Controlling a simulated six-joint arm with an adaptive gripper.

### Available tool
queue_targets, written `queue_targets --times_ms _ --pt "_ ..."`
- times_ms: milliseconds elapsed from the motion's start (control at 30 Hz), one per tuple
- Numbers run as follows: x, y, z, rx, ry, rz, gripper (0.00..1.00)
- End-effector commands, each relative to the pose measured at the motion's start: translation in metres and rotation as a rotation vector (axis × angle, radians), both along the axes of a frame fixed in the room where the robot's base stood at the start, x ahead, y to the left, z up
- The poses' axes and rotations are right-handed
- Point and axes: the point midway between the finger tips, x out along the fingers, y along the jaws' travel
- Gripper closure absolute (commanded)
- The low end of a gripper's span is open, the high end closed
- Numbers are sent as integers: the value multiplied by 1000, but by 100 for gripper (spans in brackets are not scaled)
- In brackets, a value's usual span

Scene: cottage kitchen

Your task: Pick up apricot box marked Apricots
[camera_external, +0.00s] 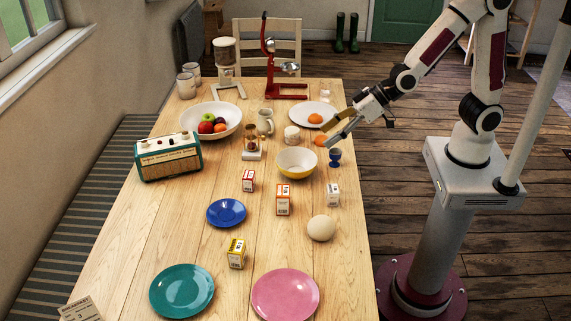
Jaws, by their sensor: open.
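Several small cartons stand on the wooden table (190,235). One is white and orange (283,199), near the middle, in front of the yellow bowl; its colour fits apricots, but I cannot read its label. Others are a red and white carton (248,181), a mostly white carton (333,194) and a yellow and white carton (236,253). None has a label I can read. My gripper (326,136) is open above the table's right side, well behind and to the right of the orange carton, and holds no carton.
Near my gripper are a blue egg cup (335,157), a yellow bowl (296,163) and a white plate with an orange fruit (315,107). A round pale object (321,228) stands right of the orange carton. A blue plate (226,212) lies to its left.

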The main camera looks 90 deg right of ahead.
Motion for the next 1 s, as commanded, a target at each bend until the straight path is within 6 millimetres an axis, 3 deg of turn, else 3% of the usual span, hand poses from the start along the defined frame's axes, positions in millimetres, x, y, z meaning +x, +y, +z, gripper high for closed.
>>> queue_targets --times_ms 500,1000 --pt "50 27 -66 -12 -122 -41 36" --pt "69 43 -132 -66 -258 -71 36"
